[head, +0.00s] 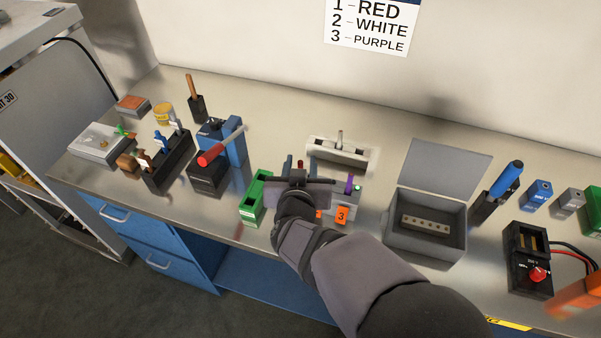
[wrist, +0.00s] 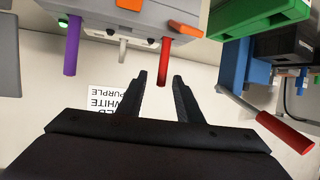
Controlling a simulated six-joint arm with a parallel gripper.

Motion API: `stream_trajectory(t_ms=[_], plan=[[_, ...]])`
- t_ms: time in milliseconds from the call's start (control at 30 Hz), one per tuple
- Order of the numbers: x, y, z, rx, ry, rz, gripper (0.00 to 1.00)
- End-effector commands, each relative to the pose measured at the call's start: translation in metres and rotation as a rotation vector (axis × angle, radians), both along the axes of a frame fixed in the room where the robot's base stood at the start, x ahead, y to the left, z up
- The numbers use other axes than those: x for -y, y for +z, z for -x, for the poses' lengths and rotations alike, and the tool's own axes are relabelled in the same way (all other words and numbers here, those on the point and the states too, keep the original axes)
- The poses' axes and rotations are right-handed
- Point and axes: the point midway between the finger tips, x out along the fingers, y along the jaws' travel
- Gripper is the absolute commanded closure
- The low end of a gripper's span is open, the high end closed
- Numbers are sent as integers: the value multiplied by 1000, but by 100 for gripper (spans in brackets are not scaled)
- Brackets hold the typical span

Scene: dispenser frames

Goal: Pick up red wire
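The red wire (wrist: 165,62) is a short red rod at the grey dispenser (wrist: 140,12); only a small red bit of it (head: 300,163) shows in the head view. The white wire (wrist: 123,45) and purple wire (wrist: 72,45) stand beside it; the purple one also shows in the head view (head: 349,184). My gripper (wrist: 159,76) is open, with the free end of the red wire between its two fingertips in the picture. I see no finger touching it. In the head view my gripper (head: 302,182) hides much of the dispenser.
A green holder (head: 256,197) stands just left of my gripper. An open grey box (head: 438,240) is to the right. A white holder (head: 338,153) stands behind. A wall sign (head: 370,25) lists red, white, purple.

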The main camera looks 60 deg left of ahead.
Motion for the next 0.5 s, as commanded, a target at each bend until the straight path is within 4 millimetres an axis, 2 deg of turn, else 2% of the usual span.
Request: stream_trajectory(t_ms=[167,500], plan=[[-6,-3,-3,0,0,0,68],[-34,-18,-18,-1,0,1,68]])
